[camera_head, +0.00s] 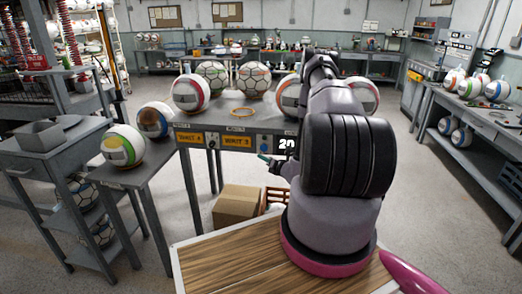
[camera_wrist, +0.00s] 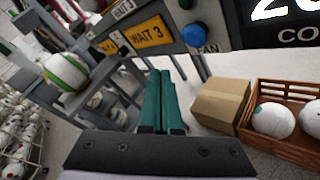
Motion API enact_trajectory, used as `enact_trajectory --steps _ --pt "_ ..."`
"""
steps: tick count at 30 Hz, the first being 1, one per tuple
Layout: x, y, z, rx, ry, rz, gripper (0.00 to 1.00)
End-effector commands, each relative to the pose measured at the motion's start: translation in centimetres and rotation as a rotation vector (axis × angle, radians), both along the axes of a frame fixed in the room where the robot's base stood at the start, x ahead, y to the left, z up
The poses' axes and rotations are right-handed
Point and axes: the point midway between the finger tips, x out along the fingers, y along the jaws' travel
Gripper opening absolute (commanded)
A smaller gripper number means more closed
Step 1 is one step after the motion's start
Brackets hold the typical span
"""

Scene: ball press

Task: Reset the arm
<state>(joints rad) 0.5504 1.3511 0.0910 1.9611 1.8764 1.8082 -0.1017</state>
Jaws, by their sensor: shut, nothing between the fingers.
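My gripper shows in the wrist view (camera_wrist: 162,100) with its two green fingers pressed together and nothing between them. In the head view the gripper (camera_head: 265,158) shows only as a small green tip left of my arm, in front of the grey press table (camera_head: 225,116). My arm fills the middle right of the head view and hides part of the table and its display. In the wrist view the fingers point toward the table front, below a blue button (camera_wrist: 195,35) and a yellow WAIT 3 sign (camera_wrist: 148,34). The gripper appears apart from all of these.
A cardboard box (camera_head: 237,204) stands on the floor under the table; a brown crate (camera_wrist: 285,90) with balls is beside it. Several balls rest on the table, and one ball (camera_head: 123,146) sits on a side stand at left. A wooden top (camera_head: 230,265) lies in front.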

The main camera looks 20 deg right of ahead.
Motion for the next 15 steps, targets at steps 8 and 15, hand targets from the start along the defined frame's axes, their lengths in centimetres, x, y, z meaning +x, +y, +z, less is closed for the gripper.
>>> enact_trajectory --steps 8,15 --pt "0.4 0.3 0.9 -0.009 -0.011 0.022 0.00" --pt "2.6 6.0 11.5 -0.141 -0.119 0.312 0.00"
